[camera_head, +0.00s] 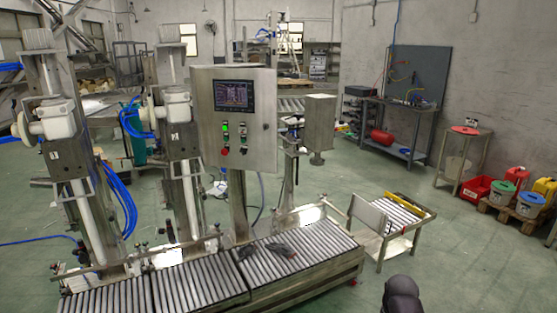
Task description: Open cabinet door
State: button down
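The cabinet is a grey metal control box (254,90) on a post above the roller conveyor, left of the picture's middle. Its front door looks shut and carries a dark screen (234,96), a lit green button (226,128) and a red button (225,151). A small dark spot, perhaps a latch, shows near the door's right edge. My gripper is not clearly visible. A dark rounded part at the bottom edge, right of the middle, seems to be part of my arm, apart from the cabinet.
A roller conveyor (200,283) runs below the cabinet, with dark items on it. A small cart (397,243) stands to its right. A workbench (412,112) and bins (475,188) line the right wall. Green floor (465,265) is clear at the lower right.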

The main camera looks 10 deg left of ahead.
aim_at(260, 146)
jog(key=u, duration=0.2)
jog(key=i, duration=0.85)
jog(key=u, duration=0.7)
jog(key=i, duration=0.55)
jog(key=u, duration=0.35)
